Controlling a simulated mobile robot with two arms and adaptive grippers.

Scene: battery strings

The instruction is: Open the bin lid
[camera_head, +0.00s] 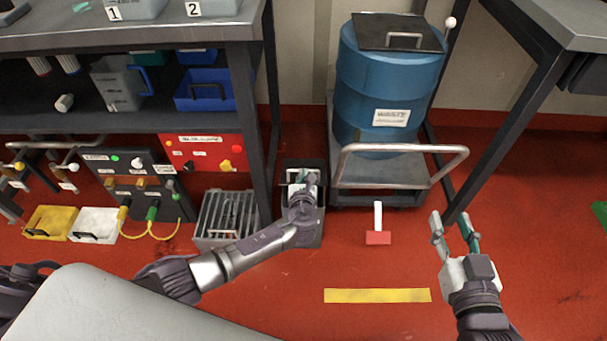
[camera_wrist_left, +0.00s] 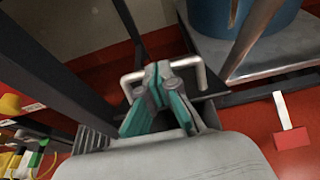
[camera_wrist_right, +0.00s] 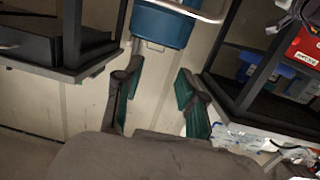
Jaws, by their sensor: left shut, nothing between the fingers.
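A dark grey box-shaped bin (camera_head: 312,232) stands on the floor between the shelf and the cart. A pale bar handle (camera_wrist_left: 198,72) shows on it in the left wrist view. My left gripper (camera_head: 303,178) is over this bin, its fingertips (camera_wrist_left: 160,76) together in front of the handle's middle. It is shut and empty; whether it touches the handle I cannot tell. The blue waste drum (camera_head: 388,80) has a flat dark lid (camera_head: 372,30) with a bar handle, lying on its top. My right gripper (camera_head: 453,222) is open and empty, above the floor at the right.
The drum stands on a cart with a metal rail (camera_head: 400,150). A shelf leg (camera_head: 258,130) is close left of the bin, beside a grey slotted crate (camera_head: 222,240). A red and white object (camera_head: 378,238) lies on the floor. A bench leg (camera_head: 487,140) rises at the right.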

